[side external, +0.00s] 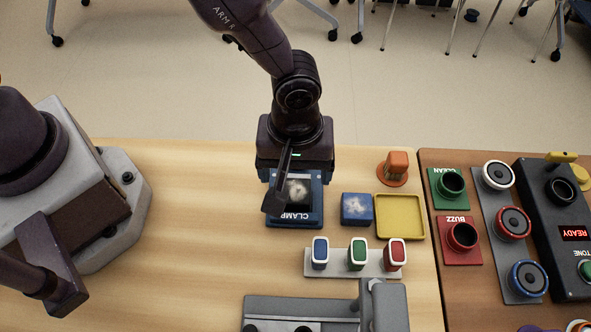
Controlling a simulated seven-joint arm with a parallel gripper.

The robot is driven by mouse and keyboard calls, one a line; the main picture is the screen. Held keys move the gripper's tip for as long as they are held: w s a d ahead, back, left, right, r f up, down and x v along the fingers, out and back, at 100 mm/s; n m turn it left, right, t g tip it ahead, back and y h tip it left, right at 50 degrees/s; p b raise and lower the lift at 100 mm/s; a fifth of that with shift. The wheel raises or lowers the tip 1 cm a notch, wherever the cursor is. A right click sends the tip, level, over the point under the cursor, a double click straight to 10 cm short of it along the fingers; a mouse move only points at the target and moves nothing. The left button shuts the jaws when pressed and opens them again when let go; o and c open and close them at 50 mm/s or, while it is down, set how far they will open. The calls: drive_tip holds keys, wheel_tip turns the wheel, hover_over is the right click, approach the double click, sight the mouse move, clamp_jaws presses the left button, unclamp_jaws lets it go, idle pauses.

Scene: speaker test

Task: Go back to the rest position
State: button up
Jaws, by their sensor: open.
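My gripper (284,192) hangs at the end of my arm over the blue fixture marked CLAMP (298,222). It is open. One dark finger shows, slanting down across the fixture's left side; the other finger I cannot make out. A pale, cloudy patch (299,192) shows in the fixture's dark middle, beside that finger. Whether the finger touches the fixture cannot be told from this angle.
Right of the fixture are a blue block (357,209), a yellow tray (400,236) and an orange knobbed piece (394,168). A rack (337,264) holds blue, green and red pieces. Cups, speakers and a READY console (541,238) stand far right. The wooden table's left-centre (195,230) is clear.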

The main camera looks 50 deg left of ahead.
idle(0.3)
drive_tip(key=shift+s+a+m, duration=0.2)
drive_tip(key=shift+s+m, duration=0.1)
drive_tip(key=shift+m, duration=0.6)
drive_tip(key=s+a+r+m+t, duration=0.2)
drive_tip(key=s+a+r+m, duration=0.1)
drive_tip(key=a+r, duration=0.8)
drive_tip(key=s+a+r+m+t, duration=0.3)
drive_tip(key=s+a+r, duration=0.3)
drive_tip(key=a+r, duration=0.6)
wheel_tip(320, 180, up, 4)
drive_tip(key=shift+a+f+m+t, duration=0.1)
drive_tip(key=shift+a+m+t, duration=0.15)
drive_tip(key=shift+m, duration=0.35)
